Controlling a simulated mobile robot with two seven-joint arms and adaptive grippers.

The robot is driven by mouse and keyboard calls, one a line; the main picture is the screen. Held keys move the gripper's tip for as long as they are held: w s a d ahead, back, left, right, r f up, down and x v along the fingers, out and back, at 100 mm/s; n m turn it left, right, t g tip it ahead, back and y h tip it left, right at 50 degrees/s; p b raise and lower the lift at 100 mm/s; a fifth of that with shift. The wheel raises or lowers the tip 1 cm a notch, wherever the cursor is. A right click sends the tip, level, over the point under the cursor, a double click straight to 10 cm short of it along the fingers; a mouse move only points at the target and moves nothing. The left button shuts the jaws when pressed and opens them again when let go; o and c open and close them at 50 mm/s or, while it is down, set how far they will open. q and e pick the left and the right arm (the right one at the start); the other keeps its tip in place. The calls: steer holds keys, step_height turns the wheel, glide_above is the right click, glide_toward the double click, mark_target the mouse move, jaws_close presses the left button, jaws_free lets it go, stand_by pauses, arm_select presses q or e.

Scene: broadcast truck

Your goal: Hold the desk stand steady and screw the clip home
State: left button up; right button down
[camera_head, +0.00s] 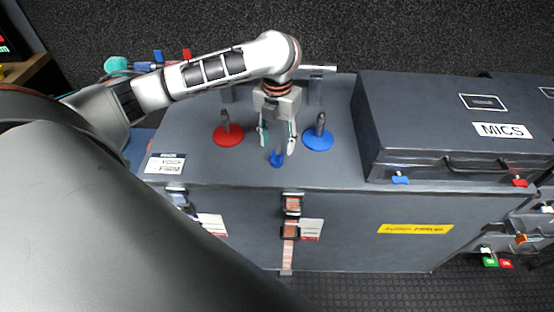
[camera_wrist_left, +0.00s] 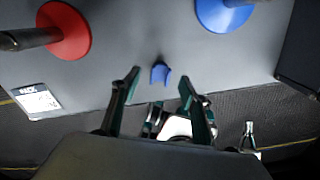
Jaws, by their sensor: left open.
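A small blue clip (camera_head: 276,160) sits on the grey case top (camera_head: 190,140) near its front edge; it also shows in the left wrist view (camera_wrist_left: 160,74). Two round-based desk stands with dark stems are behind it: a red one (camera_head: 228,137) to the left and a blue one (camera_head: 318,141) to the right. Both stand upright. My left gripper (camera_head: 278,144) points down between the stands, open and empty. In the left wrist view its fingertips (camera_wrist_left: 159,78) appear on either side of the clip, not touching it. My right gripper is not in view.
A closed grey case (camera_head: 420,110) labelled MICS takes up the right of the top. A printed label (camera_head: 165,163) lies at the left front corner. Buckled straps (camera_head: 291,205) hang on the front face. Blue and red items are at the back left.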

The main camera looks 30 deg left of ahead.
mark_target(278, 156)
arm_select(q)
step_height(278, 156, down, 5)
steer(key=shift+d+r+b, duration=0.1)
steer(key=shift+d+b, duration=0.05)
steer(key=shift+b, duration=0.95)
steer(key=shift+f, duration=0.2)
steer(key=c, duration=1.1)
steer(key=shift+o, duration=0.2)
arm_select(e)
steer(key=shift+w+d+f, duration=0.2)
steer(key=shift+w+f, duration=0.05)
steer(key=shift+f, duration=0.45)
arm_select(q)
steer(key=shift+r, duration=0.1)
